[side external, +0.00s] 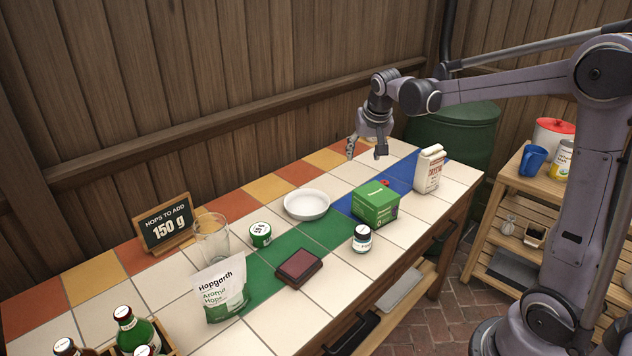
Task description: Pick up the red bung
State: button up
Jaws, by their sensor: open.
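A small red thing (385,182), likely the red bung, shows on the blue tiles of the tiled table, just behind the green box (376,205). The box hides part of it, so its full shape is unclear. My gripper (366,153) is above the far end of the table, up and slightly to the left of the red thing in the picture. Its fingers are apart, point down and hold nothing.
A white bowl (307,204), a small dark jar (362,238), a green tin (261,234), a glass (211,238) and a hops bag (221,290) stand nearer. A wooden fence (240,90) runs behind.

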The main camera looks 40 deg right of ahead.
jog(key=w+d+f+m+g+h, duration=0.1)
jog(key=w+d+f+m, duration=0.15)
jog(key=d, duration=0.35)
jog(key=w+d+f+m+g, duration=0.1)
jog(key=w+d+f, duration=0.1)
jog(key=d+f, duration=0.25)
jog(key=m, duration=0.3)
send_near(385, 182)
jog(key=shift+g, duration=0.4)
jog(key=shift+w+x, duration=0.2)
jog(key=shift+x, duration=2.35)
jog(key=shift+w+x, duration=0.2)
jog(key=shift+x, duration=2.35)
jog(key=shift+a, duration=0.1)
jog(key=shift+c, duration=0.3)
jog(key=c, duration=1)
